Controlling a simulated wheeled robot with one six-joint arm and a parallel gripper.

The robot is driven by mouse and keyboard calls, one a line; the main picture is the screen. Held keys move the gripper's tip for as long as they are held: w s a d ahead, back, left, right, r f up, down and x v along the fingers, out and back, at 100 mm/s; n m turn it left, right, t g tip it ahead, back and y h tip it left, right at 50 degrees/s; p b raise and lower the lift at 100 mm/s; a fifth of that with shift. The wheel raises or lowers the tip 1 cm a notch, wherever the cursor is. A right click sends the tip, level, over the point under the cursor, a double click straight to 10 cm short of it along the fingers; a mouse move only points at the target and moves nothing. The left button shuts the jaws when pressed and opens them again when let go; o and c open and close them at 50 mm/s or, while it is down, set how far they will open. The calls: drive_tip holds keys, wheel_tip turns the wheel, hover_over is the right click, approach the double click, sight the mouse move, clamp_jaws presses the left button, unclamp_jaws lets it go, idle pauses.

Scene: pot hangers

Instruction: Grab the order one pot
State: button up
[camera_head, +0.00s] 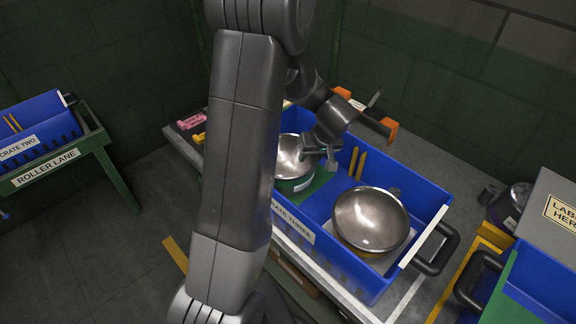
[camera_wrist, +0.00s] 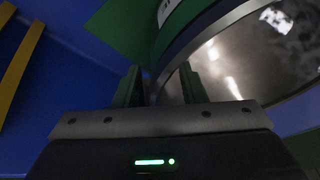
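Two steel pots are in the blue crate three (camera_head: 325,252). The left pot (camera_head: 291,158) has a green band and a white label, whose text I cannot read. The right pot (camera_head: 370,220) has a yellowish lower side. I cannot tell from the labels which is the order one pot. My gripper (camera_head: 331,160) is at the right rim of the left pot. In the wrist view my gripper (camera_wrist: 160,88) has its fingers apart on either side of the rim of the left pot (camera_wrist: 235,65), one outside and one inside. A gap shows between the fingers.
The crate's walls and black handle (camera_head: 436,250) surround the pots. Yellow strips (camera_head: 357,163) stand at its back wall. An orange-ended rack (camera_head: 366,112) is behind it. Another blue crate (camera_head: 540,280) and a label box (camera_head: 555,205) are at right; crate two (camera_head: 35,130) is at left.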

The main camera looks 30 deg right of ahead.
clamp_jaws()
